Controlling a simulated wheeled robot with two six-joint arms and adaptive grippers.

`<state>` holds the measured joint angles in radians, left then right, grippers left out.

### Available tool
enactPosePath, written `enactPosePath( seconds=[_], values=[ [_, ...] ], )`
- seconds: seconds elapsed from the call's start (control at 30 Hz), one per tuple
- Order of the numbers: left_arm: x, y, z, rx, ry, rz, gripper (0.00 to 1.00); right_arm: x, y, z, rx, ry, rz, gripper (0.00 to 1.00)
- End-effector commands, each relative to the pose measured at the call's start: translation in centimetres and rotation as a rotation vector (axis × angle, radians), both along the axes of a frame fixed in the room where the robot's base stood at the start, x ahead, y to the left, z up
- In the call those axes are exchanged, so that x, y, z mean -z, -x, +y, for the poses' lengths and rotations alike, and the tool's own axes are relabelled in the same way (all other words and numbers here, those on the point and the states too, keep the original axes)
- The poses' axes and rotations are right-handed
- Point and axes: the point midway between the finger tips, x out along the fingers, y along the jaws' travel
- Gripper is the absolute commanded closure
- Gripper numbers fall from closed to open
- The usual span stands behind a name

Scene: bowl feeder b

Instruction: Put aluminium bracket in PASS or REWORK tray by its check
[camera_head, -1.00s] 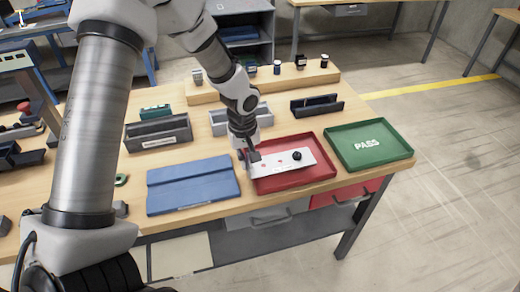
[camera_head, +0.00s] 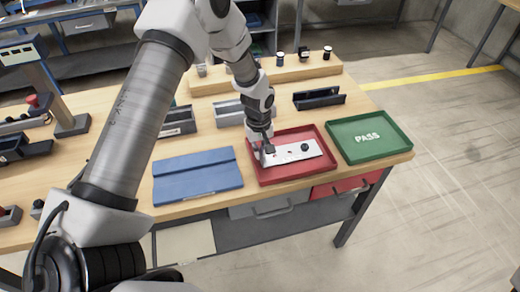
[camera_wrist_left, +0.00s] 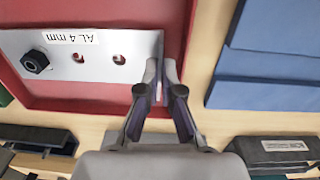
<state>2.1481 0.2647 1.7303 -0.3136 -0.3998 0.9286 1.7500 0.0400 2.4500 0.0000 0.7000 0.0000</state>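The aluminium bracket (camera_head: 312,149) is a pale plate with a black nut or knob near its right end and reddish-looking holes. It is in the red tray (camera_head: 327,173), inside its rim. In the left wrist view the bracket (camera_wrist_left: 85,68) carries a label reading "AL 4 mm". My left gripper (camera_head: 267,155) is at the bracket's left end. In the wrist view its fingers (camera_wrist_left: 161,70) are close together, one on each side of the bracket's end edge. The green PASS tray (camera_head: 370,153) is empty on the right. My right gripper is not in view.
A blue flat case (camera_head: 197,180) lies left of the red tray. Grey holders (camera_head: 230,113) and a dark channel-shaped holder (camera_head: 319,98) stand behind. A wooden block (camera_head: 300,77) with several small parts is at the back. The table's front edge is close to the trays.

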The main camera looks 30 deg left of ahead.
Motion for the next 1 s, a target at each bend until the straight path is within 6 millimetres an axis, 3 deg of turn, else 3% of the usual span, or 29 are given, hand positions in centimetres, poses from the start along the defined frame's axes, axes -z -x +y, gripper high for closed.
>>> enactPosePath(
  seconds=[0.23, 0.27, 0.33, 0.73, 0.83, 1.0],
  values=[
    [0.5, 0.0, 0.0, 0.000, 0.000, 0.000, 1.00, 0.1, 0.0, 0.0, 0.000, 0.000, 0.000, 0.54],
    [0.5, 0.0, 0.0, 0.000, 0.000, 0.000, 0.93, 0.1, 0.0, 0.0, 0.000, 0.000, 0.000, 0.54],
    [0.5, 0.0, 0.0, 0.000, 0.000, 0.000, 0.69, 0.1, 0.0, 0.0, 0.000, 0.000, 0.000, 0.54],
    [0.2, 0.0, 0.0, 0.000, 0.000, 0.000, 0.69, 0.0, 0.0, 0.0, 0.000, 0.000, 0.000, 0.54],
    [-1.0, 0.0, 0.0, 0.000, 0.000, 0.000, 0.69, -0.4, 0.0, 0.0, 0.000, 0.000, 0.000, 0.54],
    [-4.5, -0.1, 0.1, -0.001, 0.001, -0.006, 0.69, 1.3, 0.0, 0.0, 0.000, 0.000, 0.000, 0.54]
  ],
)
